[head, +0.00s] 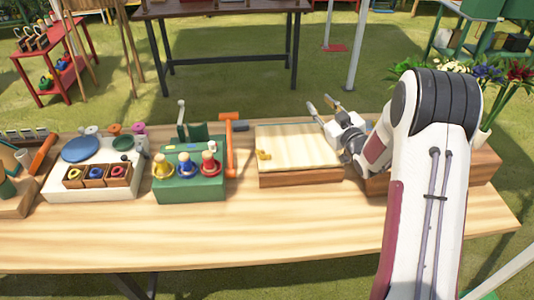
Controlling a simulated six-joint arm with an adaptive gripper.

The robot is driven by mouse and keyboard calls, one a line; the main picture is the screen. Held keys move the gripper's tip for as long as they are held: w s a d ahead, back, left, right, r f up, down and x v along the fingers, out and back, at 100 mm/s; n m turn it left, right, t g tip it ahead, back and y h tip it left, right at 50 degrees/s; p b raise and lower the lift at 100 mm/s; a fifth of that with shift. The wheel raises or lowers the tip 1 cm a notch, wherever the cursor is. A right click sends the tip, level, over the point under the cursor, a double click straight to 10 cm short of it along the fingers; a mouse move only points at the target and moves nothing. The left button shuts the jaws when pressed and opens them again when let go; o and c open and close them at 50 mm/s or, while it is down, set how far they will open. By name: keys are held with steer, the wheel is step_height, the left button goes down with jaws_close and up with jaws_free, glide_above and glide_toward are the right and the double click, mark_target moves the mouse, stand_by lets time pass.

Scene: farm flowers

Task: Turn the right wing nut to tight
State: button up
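A pale wooden press (290,140) with a darker brown base stands on the table. A yellow wing nut (263,155) sits at the left front of its top board. I see no right wing nut; the right end of the board is partly covered by my gripper and arm. My gripper (319,103) is above the board's right back corner, its two fingers spread apart and pointing to the upper left. Nothing shows between the fingers.
Left of the press stand an orange-handled tool (230,145) and a green box (190,186) with colored knobs. Further left is a white tray (70,190). Potted flowers (500,75) stand behind my arm. The table's front strip (250,240) is clear.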

mark_target(267, 154)
steer(key=s+a+f+n+g+y, duration=0.1)
steer(key=s+a, duration=0.1)
steer(key=s+a+f+n+g+y, duration=0.1)
steer(key=s+a+f+g+y, duration=0.1)
steer(key=a, duration=0.1)
steer(key=s+a+f+n+g+y, duration=0.1)
steer(key=s+a+f, duration=0.1)
steer(key=shift+a+n+y, duration=0.2)
steer(key=shift+n+y, duration=0.2)
steer(key=s+a+f+g, duration=0.1)
steer(key=s, duration=0.1)
steer(key=s+a+f+n+g+y, duration=0.1)
steer(key=s+a+f+g, duration=0.1)
steer(key=s+a+g, duration=0.1)
steer(key=shift+s+f+n+y, duration=0.3)
steer(key=shift+s+f, duration=0.05)
steer(key=shift+f, duration=0.05)
steer(key=shift+m, duration=0.4)
steer(key=shift+a, duration=0.1)
steer(key=shift+x, duration=3.9)
steer(key=shift+c, duration=0.5)
jaws_close()
